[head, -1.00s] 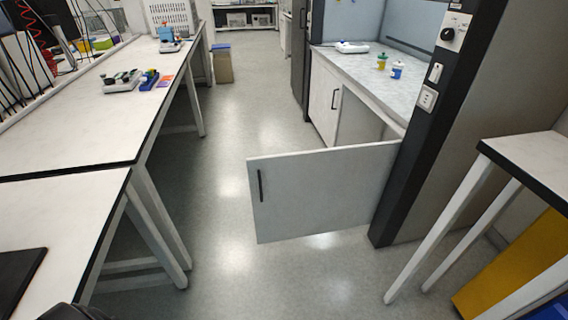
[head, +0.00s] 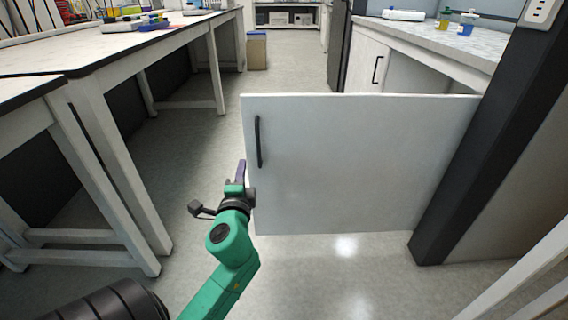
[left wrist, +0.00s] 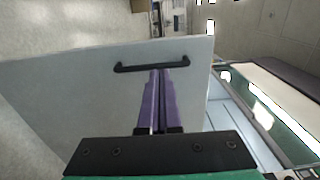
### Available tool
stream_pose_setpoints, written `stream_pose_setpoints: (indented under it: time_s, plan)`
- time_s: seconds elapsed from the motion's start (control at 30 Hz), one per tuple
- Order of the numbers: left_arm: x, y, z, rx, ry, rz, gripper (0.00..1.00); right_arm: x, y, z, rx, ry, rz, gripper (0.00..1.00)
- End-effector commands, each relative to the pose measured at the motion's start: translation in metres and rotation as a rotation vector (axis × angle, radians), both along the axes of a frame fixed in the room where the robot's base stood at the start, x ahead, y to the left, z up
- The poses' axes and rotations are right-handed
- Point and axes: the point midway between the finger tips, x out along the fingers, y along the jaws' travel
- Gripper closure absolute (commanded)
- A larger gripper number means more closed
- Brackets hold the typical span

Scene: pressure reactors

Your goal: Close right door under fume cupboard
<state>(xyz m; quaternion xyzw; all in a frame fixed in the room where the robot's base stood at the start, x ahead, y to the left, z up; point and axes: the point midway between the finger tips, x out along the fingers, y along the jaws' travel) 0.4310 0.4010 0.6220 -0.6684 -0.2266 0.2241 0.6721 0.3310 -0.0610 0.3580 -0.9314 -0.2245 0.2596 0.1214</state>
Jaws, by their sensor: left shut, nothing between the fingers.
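The right door (head: 350,165) under the fume cupboard stands wide open, sticking out across the aisle from the dark cupboard post. Its black handle (head: 258,142) is near the door's free left edge. My left gripper (head: 241,170) is shut and empty, just below the handle at the door's left edge. In the left wrist view the purple fingers (left wrist: 158,85) point at the handle (left wrist: 163,66), with the door panel (left wrist: 80,95) behind. I cannot tell whether the fingers touch the door. My right gripper is not in view.
The closed left cupboard door (head: 368,62) is behind, under the worktop (head: 440,38) with small bottles. White benches (head: 110,50) line the left side. The dark cupboard post (head: 480,140) stands at the right. The floor (head: 340,275) before the door is clear.

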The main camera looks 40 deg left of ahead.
Motion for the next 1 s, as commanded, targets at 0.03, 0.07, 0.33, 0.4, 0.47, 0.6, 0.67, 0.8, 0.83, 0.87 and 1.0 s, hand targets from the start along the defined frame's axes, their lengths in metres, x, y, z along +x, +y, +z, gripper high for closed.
stream_pose_setpoints:
  time_s: [0.03, 0.07, 0.33, 0.4, 0.47, 0.6, 0.67, 0.8, 0.83, 0.87, 1.0]
  plan:
    - [0.003, 0.002, 0.002, 0.0, 0.0, -0.001, 1.0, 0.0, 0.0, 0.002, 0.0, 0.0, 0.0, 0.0]
    - [0.005, 0.003, 0.002, 0.0, 0.0, -0.002, 1.0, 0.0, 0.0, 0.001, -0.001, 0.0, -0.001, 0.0]
    - [0.047, 0.034, 0.0, -0.001, -0.001, -0.001, 1.0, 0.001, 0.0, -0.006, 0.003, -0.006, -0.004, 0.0]
    - [0.059, 0.044, 0.0, -0.002, -0.001, -0.001, 1.0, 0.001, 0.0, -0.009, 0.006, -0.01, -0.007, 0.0]
    - [0.07, 0.052, -0.001, -0.002, -0.001, -0.001, 1.0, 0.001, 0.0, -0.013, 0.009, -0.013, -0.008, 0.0]
    - [0.093, 0.069, -0.001, -0.002, -0.002, -0.002, 1.0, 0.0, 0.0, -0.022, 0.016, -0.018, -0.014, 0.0]
    - [0.1, 0.075, -0.001, -0.004, -0.001, -0.002, 1.0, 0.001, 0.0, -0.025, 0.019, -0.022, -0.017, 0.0]
    - [0.11, 0.082, 0.0, -0.005, 0.0, -0.002, 1.0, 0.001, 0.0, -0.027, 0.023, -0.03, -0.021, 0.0]
    - [0.111, 0.083, 0.0, -0.006, 0.001, -0.002, 1.0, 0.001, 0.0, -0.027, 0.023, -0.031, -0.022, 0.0]
    - [0.112, 0.084, 0.0, -0.006, 0.001, -0.002, 1.0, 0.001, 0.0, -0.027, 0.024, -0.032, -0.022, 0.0]
    - [0.112, 0.084, 0.0, -0.006, 0.002, -0.002, 1.0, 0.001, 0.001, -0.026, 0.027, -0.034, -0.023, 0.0]
